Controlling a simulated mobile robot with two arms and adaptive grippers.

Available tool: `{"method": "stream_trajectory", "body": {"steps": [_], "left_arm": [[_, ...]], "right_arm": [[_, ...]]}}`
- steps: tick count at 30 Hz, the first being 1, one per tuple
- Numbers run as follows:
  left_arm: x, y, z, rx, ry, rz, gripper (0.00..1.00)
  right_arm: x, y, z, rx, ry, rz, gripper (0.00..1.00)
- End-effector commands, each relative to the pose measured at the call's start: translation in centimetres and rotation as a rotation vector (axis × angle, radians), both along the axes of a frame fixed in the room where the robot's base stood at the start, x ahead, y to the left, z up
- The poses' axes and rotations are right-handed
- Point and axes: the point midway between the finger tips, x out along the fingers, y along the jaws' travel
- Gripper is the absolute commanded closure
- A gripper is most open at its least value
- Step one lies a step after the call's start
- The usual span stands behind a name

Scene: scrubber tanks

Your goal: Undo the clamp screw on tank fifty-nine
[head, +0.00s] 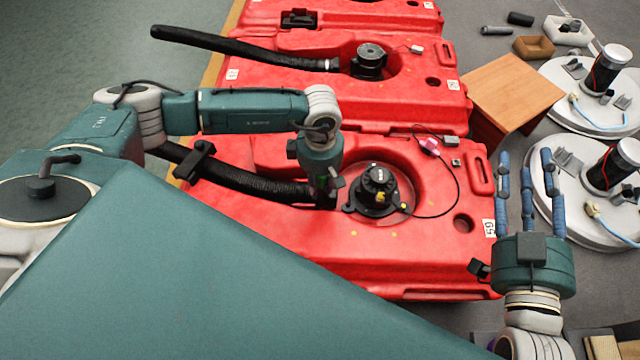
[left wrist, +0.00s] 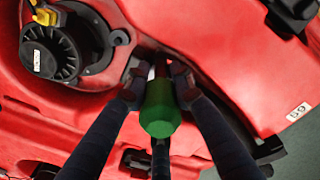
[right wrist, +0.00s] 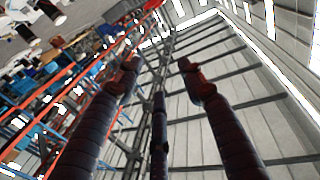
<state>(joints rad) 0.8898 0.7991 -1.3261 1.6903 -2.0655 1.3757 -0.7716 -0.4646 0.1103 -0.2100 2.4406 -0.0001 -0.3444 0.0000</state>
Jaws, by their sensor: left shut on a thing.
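The red tank labelled 59 (head: 440,262) lies in front of me. Its black round fitting (head: 376,190) with a yellow part stands in a recess, and it also shows in the left wrist view (left wrist: 50,55). A black hose (head: 250,185) runs to the fitting from the left. My left gripper (head: 326,195) points down beside the fitting, near the hose end. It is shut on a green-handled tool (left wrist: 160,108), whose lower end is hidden. I cannot make out the clamp screw. My right gripper (head: 527,160) is open and empty, fingers pointing up, right of the tank.
More red tanks (head: 400,100) lie behind, one with its own hose (head: 240,48). A thin black cable loops over tank 59 to a pink part (head: 429,146). A wooden box (head: 514,85) and round white machines (head: 590,190) stand at the right.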

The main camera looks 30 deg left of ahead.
Motion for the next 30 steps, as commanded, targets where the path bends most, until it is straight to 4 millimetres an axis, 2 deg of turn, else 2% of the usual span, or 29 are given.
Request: {"method": "stream_trajectory", "body": {"steps": [13,30], "left_arm": [[0.0,0.0,-0.1,0.000,0.000,0.000,1.00],[0.0,0.0,-0.4,0.000,0.000,0.000,1.00]], "right_arm": [[0.0,0.0,0.0,0.002,-0.005,0.000,0.60],[-0.1,0.2,1.7,0.022,-0.079,0.004,0.60]]}}
